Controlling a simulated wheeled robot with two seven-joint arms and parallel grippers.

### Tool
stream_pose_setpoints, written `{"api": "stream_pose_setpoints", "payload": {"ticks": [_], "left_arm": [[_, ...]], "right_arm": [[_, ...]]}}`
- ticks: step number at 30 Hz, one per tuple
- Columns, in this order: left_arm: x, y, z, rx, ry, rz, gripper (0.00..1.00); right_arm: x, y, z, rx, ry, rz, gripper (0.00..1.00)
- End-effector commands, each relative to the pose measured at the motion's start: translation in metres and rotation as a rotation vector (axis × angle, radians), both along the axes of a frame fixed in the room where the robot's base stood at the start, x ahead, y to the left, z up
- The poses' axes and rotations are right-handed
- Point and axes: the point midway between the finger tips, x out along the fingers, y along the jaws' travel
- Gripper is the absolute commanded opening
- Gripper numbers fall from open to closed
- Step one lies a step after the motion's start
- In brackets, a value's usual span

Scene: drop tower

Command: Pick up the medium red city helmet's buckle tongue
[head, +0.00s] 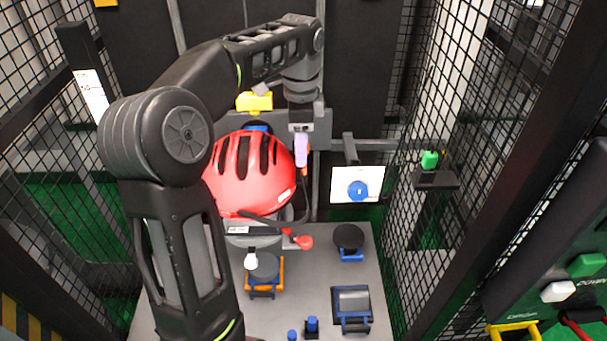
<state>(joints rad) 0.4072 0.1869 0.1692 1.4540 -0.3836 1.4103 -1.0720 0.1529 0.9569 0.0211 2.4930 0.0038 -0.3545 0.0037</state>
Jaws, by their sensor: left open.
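The red city helmet (247,178) with dark vents sits on a grey stand in the middle of the head view. Below its rim are a dark strap-like bar (262,230), a small red piece (301,241) at the right and a small white piece (251,260) hanging lower. I cannot tell which of these, if any, is the buckle tongue. My left gripper (302,152) points down beside the helmet's right side, open, with a pale lavender finger showing. Its other finger is not clear. I see nothing held. My right gripper is not in view.
The grey table (310,270) carries a black disc on a blue stand (349,238), an orange-framed stand (265,283) and a blue-framed block (352,304). Mesh walls close both sides. A green button (429,160) sits on a right-hand bracket.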

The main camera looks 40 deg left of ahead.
Motion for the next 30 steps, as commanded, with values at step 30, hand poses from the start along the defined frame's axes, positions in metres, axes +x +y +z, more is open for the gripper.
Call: {"api": "stream_pose_setpoints", "payload": {"ticks": [30], "left_arm": [[0.0,-0.002,-0.051,0.001,-0.001,0.0,0.51]], "right_arm": [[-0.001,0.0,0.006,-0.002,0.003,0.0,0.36]]}}
